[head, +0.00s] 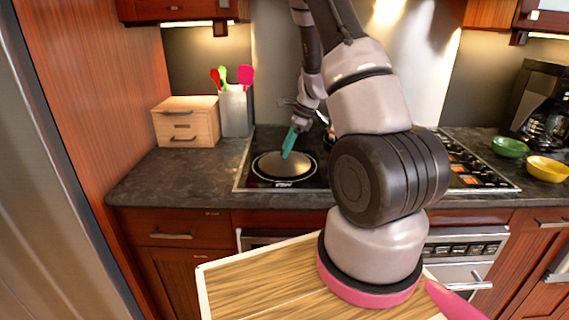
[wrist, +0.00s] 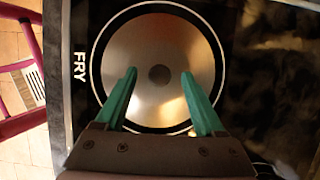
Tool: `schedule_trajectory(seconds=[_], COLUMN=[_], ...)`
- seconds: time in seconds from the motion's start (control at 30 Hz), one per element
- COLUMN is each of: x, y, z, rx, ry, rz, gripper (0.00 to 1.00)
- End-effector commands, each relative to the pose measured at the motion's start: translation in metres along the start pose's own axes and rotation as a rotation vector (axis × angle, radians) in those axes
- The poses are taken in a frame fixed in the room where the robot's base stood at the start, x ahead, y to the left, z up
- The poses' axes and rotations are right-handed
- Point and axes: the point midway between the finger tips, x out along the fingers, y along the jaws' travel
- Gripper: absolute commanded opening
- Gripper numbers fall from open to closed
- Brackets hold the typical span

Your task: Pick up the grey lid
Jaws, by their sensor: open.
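The grey lid (head: 283,165) is a round, shallow metal dome lying on the front left part of the black cooktop in the head view. In the wrist view the lid (wrist: 158,50) fills the middle, with a dark round spot at its centre. My gripper (head: 287,155) has green fingers and is above the lid, pointing down. In the wrist view the gripper (wrist: 158,72) is open, with one finger on either side of the central spot and nothing held. I cannot tell whether the fingertips touch the lid.
A small wooden drawer box (head: 186,122) and a grey utensil holder (head: 236,112) with coloured utensils stand behind left. A green bowl (head: 509,147), a yellow bowl (head: 547,168) and a coffee maker (head: 545,105) are at the right. Bare counter (head: 170,180) lies left of the cooktop.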

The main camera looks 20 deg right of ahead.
Motion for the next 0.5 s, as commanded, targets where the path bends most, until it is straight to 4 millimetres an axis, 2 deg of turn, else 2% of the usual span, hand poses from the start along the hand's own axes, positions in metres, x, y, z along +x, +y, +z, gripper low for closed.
schedule_trajectory(seconds=[0.1,0.3,0.37,0.4,0.5], x=[0.0073,0.0074,0.0074,0.0073,0.0072], y=[-0.0001,-0.0002,-0.0002,-0.0002,-0.0003], z=[-0.0005,-0.0003,-0.0003,-0.0003,-0.0003], rx=[0.000,0.000,0.000,0.000,0.000], ry=[0.001,0.001,0.001,0.001,0.001], rz=[-0.001,-0.001,-0.001,-0.001,-0.001], gripper=[0.71,0.71,0.52,0.36,0.00])
